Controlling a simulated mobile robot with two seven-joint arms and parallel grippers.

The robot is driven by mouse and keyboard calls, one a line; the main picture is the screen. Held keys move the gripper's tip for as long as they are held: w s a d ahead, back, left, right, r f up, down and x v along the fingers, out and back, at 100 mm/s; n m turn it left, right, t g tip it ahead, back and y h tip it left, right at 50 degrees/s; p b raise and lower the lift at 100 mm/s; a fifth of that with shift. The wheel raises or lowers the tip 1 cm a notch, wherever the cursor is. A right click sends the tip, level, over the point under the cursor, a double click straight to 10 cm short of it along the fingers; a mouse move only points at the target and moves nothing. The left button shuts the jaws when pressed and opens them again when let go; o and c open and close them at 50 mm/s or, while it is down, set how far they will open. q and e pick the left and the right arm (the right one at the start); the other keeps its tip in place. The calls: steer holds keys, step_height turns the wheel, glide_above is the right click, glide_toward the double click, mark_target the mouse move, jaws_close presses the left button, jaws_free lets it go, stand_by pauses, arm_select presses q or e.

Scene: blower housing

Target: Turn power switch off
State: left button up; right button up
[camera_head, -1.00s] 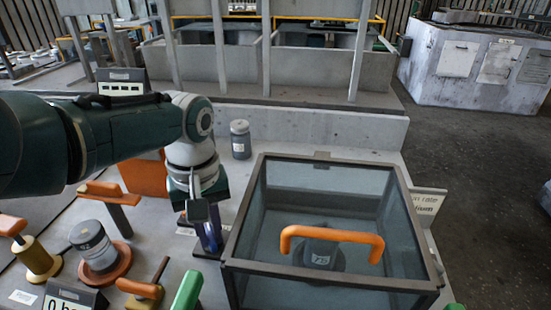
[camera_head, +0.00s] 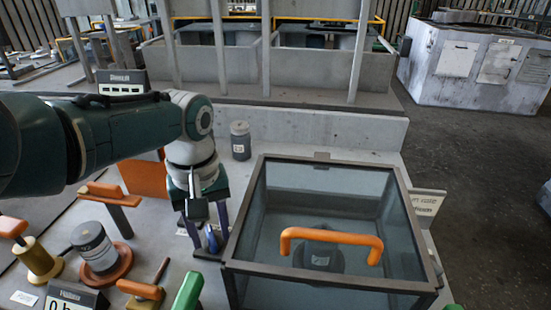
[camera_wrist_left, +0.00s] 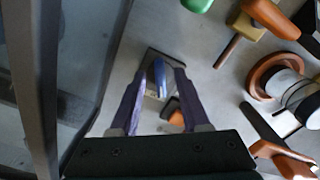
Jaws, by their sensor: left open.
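A blue switch lever (camera_wrist_left: 159,76) stands on a dark plate (camera_wrist_left: 150,57) on the bench. In the head view the blue lever (camera_head: 212,240) is partly hidden by my left gripper. My left gripper (camera_head: 207,236) points down over it just left of the glass box. In the left wrist view its two purple fingers (camera_wrist_left: 159,85) are open, one on each side of the lever. I cannot tell whether they touch it. My right gripper is not in view.
A glass box (camera_head: 335,270) with an orange handle (camera_head: 331,238) stands close on the right. A green handle (camera_head: 188,291), an orange-handled lever (camera_head: 140,289) and a small display (camera_head: 72,299) are at the front left. A grey jar (camera_head: 240,141) stands behind.

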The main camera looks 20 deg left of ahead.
mark_target(211, 240)
arm_select(q)
step_height(211, 240, up, 8)
steer(key=p, duration=0.5)
steer(key=shift+r, duration=0.7)
steer(key=s+d+m, duration=0.1)
steer(key=s+m, duration=0.1)
steer(key=s, duration=0.1)
steer(key=s+d+m+t+p, duration=0.1)
steer(key=s+m, duration=0.1)
steer(key=s, duration=0.1)
steer(key=s+d+m+p, duration=0.1)
steer(key=s+d, duration=0.1)
steer(key=s, duration=0.1)
steer(key=shift+s+f+m+t, duration=0.1)
steer(key=shift+f+m+t, duration=0.05)
steer(key=shift+m+t, duration=0.2)
steer(key=s+d+r+m+t+p, duration=0.15)
steer(key=s+r+m, duration=0.35)
steer(key=s+r, duration=0.5)
steer(key=w+p+v, duration=0.3)
steer(key=p+v, duration=0.9)
steer(key=w+r+p+v, duration=0.1)
steer(key=w+p+v, duration=0.1)
steer(key=p+v, duration=1)
steer(key=w+r+p+v, duration=0.1)
steer(key=w+p+v, duration=0.2)
steer(key=p+v, duration=0.9)
steer(key=shift+w+r+p, duration=0.3)
steer(key=shift+r+p, duration=0.15)
steer(key=shift+p, duration=0.4)
